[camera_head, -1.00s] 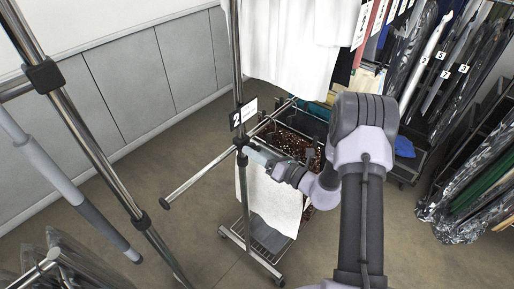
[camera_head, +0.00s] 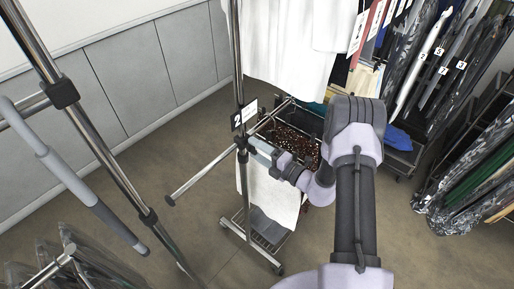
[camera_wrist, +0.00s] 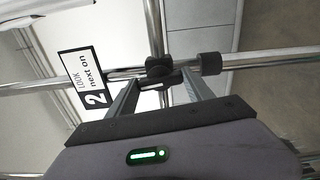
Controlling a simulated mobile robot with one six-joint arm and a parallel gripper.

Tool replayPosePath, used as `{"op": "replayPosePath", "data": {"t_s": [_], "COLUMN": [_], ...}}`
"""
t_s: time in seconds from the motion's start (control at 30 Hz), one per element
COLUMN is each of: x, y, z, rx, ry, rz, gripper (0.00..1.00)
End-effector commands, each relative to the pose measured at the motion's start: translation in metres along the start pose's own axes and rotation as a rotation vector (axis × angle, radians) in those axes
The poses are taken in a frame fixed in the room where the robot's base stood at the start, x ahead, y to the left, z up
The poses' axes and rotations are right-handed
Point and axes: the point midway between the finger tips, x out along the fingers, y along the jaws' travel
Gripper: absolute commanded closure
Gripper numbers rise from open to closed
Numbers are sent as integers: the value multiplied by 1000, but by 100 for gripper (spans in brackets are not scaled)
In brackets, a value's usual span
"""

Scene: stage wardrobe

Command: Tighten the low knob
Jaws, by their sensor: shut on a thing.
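The low knob (camera_wrist: 160,72) is a black part at the joint between the chrome post (camera_wrist: 153,25) and the crossbar in the wrist view. My gripper (camera_wrist: 162,86) has its two grey fingers on either side of the knob and is shut on it. In the head view my gripper (camera_head: 254,147) reaches from the right to the black joint (camera_head: 242,143) on the rack's post, just below a tag marked 2 (camera_head: 237,120). The fingertips and the knob's far side are partly hidden. I cannot tell how tight the knob is.
A white garment (camera_head: 290,45) hangs above, and a white cloth (camera_head: 272,195) hangs below the joint. A bar (camera_head: 200,174) sticks out to the left. Another chrome rack (camera_head: 110,160) stands at left, and bagged clothes (camera_head: 470,190) hang at right. Bare floor lies between.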

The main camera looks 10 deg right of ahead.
Motion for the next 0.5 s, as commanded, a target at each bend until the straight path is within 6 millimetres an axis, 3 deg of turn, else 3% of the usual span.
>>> {"op": "replayPosePath", "data": {"t_s": [0.5], "x": [0], "y": [0], "z": [0], "rx": [121], "ry": [-1], "rz": [0], "gripper": [80]}}
